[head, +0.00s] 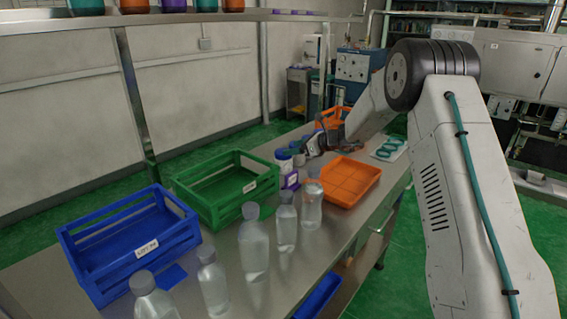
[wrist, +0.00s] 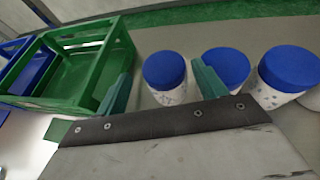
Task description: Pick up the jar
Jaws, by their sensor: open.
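Several white jars with blue lids stand in a row in the wrist view: a left jar (wrist: 165,78), a middle jar (wrist: 228,70) and a right jar (wrist: 287,77). My gripper (wrist: 161,72) is open, its two green fingers apart and nothing held. The left jar shows between the fingertips, beyond the gripper's dark edge; the right finger overlaps the gap between the left and middle jars. In the head view, a blue-lidded jar (head: 284,158) stands on the bench close to my gripper (head: 312,148), which partly hides the jars behind it.
A green crate (head: 178,194) and a blue crate (head: 92,279) stand along the bench's left side. Several clear bottles, one of them here (head: 253,246), line the bench's near part. An orange tray (head: 350,178) lies right of the jars. A purple-marked container (head: 289,181) stands close by.

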